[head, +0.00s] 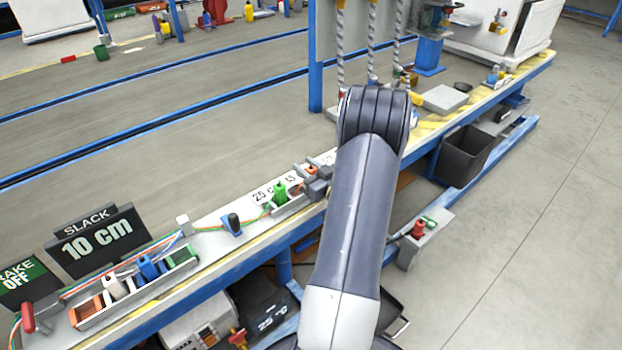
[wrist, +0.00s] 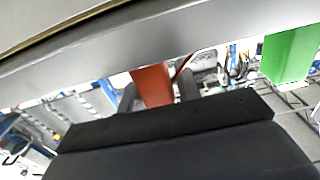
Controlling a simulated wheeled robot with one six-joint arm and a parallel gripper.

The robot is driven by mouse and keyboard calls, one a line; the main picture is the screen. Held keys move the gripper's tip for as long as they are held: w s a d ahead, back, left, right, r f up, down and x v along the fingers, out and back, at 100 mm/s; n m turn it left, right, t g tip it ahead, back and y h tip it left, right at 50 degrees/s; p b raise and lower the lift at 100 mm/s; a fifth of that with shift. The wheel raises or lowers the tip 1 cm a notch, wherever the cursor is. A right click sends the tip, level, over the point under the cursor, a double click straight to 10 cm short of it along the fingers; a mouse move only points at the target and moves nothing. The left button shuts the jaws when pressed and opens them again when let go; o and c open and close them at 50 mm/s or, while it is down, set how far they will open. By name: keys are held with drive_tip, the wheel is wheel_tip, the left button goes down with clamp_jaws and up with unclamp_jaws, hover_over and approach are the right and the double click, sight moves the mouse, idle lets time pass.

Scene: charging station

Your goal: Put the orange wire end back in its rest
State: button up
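A small orange piece, which looks like the orange wire end (head: 310,169), shows beside my gripper in the head view, partly hidden. In the wrist view an orange-red block (wrist: 153,85) stands just beyond the dark gripper part, below a grey bar. My gripper (head: 318,187) is at the grey holder near the middle of the bench, mostly behind my arm.
A green wire end (head: 280,193) sits in the holder left of my gripper. The tray also holds a white piece (head: 115,287) and a blue piece (head: 148,267).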

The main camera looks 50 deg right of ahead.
drive_tip(key=c, duration=0.6)
drive_tip(key=shift+c, duration=0.2)
